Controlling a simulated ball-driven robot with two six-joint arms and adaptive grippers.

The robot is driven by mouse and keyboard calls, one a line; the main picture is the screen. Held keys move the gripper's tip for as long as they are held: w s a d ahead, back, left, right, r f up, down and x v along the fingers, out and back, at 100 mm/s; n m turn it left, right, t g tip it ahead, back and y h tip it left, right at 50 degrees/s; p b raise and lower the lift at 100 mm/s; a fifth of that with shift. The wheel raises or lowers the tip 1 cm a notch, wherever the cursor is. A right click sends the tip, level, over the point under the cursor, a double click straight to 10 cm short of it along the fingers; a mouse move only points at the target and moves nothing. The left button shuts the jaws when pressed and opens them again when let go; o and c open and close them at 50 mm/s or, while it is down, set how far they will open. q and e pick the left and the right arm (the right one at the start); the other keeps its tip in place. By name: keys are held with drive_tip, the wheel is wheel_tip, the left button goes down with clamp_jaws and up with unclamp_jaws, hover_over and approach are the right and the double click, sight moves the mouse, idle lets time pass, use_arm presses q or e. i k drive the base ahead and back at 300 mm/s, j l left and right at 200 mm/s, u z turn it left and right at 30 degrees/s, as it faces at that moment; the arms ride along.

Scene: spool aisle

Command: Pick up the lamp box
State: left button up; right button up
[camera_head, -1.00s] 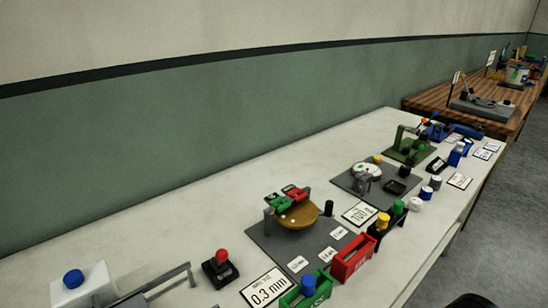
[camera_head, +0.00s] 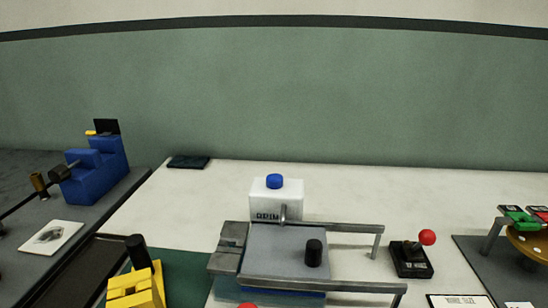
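I cannot pick out a lamp box with certainty. A white box with a blue knob and a small counter (camera_head: 275,204) stands at the back of a grey metal fixture (camera_head: 285,255) in the middle of the white table. A small black box with a red ball on a lever (camera_head: 411,260) stands to its right. A dark flat slab (camera_head: 188,162) lies at the back edge of the table, left of the white box. Neither of my grippers shows in the head view.
A blue stepped machine (camera_head: 92,172) stands on a grey surface at the left, beside a white card (camera_head: 50,237). A yellow block (camera_head: 136,287) sits on green at the front left. A brown round piece (camera_head: 535,242) is at the right edge.

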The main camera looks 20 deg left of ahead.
sight(144, 287)
drive_tip(key=j+u, duration=0.15)
drive_tip(key=u, duration=0.2)
drive_tip(key=k+j+u, duration=0.1)
drive_tip(key=u, duration=0.3)
drive_tip(key=j+u, duration=0.2)
drive_tip(key=u, duration=0.15)
